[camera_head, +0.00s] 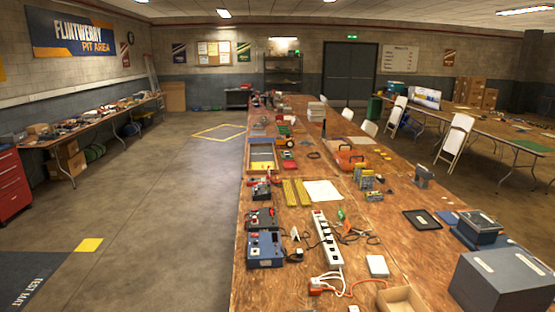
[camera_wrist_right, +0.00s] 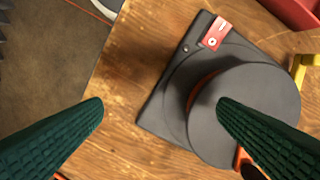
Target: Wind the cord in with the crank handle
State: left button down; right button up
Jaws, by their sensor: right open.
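In the right wrist view, a dark grey round drum (camera_wrist_right: 262,98) sits on a flat dark square base (camera_wrist_right: 157,110) on the wooden table. The base carries a red label (camera_wrist_right: 215,33). A strip of orange-red shows under the drum's rim, and an orange piece (camera_wrist_right: 241,158) shows at its lower edge. My right gripper (camera_wrist_right: 160,107) is open, with dark green ribbed fingers. Its right finger overlaps the drum in the picture; its left finger is over the table edge. I cannot make out a crank handle for certain. My left gripper is not in view.
A thin red line (camera_wrist_right: 88,11) crosses above the floor at upper left. A yellow bracket-like piece (camera_wrist_right: 304,68) and a red object (camera_wrist_right: 300,10) lie beside the drum. In the head view, the long table (camera_head: 215,300) is crowded; the floor (camera_head: 180,200) to its left is mostly clear.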

pick_arm(q)
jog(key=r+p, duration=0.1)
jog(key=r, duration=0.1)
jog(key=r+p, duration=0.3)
jog(key=p, duration=0.1)
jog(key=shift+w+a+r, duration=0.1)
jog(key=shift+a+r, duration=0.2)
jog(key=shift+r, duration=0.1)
pick_arm(e)
notch_tip(320, 180, up, 7)
